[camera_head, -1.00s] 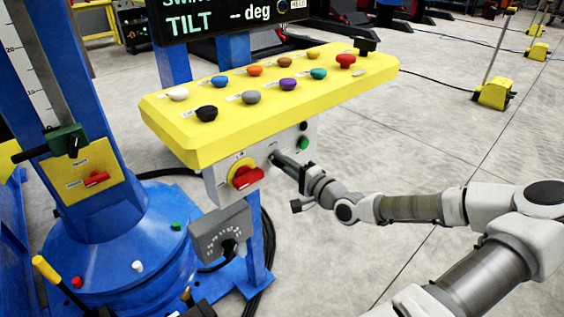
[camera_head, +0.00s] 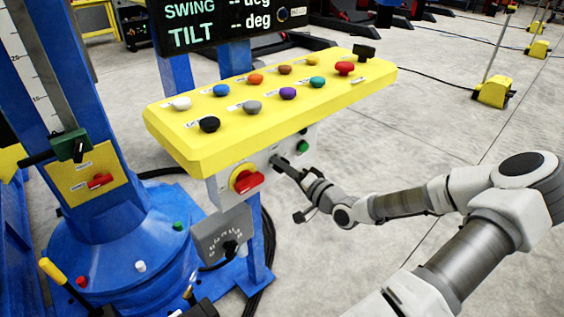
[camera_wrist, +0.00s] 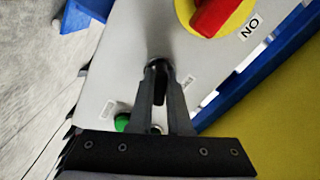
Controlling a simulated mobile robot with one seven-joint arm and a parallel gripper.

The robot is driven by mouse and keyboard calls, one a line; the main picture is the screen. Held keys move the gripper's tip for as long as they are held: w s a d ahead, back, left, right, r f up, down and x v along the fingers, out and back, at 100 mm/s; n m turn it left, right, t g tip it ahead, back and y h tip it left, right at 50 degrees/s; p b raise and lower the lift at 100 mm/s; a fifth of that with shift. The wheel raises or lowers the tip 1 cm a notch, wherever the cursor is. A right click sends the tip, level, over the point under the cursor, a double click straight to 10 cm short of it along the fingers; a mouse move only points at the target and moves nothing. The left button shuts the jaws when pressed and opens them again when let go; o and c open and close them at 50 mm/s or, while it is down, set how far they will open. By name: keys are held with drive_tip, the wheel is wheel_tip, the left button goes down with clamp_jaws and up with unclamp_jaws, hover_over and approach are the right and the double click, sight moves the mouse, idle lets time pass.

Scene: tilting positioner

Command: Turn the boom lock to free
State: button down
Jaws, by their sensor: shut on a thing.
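My gripper (camera_head: 277,162) is at the grey front face (camera_head: 222,188) of the yellow-topped console, just right of a red rotary switch (camera_head: 249,181) on a yellow disc. In the wrist view my gripper (camera_wrist: 157,68) is shut on a small dark part, probably the boom lock switch, on this face. The fingers hide most of it, so its setting cannot be told. Small white labels (camera_wrist: 187,83) sit on both sides of it, too blurred to read. The red rotary switch (camera_wrist: 215,15) also shows at the top of the wrist view.
A green button (camera_head: 303,147) is right of my gripper, close by my fingers in the wrist view. Several coloured knobs stand on the yellow console top (camera_head: 180,150). A grey box (camera_head: 222,232) hangs below. A blue column with a red handle (camera_head: 100,181) stands left.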

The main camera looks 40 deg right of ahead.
drive_tip(key=n, duration=0.6)
drive_tip(key=shift+n, duration=0.3)
drive_tip(key=n+b, duration=0.1)
drive_tip(key=n, duration=0.4)
drive_tip(key=shift+n, duration=0.4)
drive_tip(key=c, duration=0.9)
unclamp_jaws()
drive_tip(key=shift+o, duration=0.2)
drive_tip(key=s+d+p, duration=0.1)
drive_tip(key=s+p, duration=0.2)
drive_tip(key=s, duration=1.4)
drive_tip(key=shift+s+d, duration=0.2)
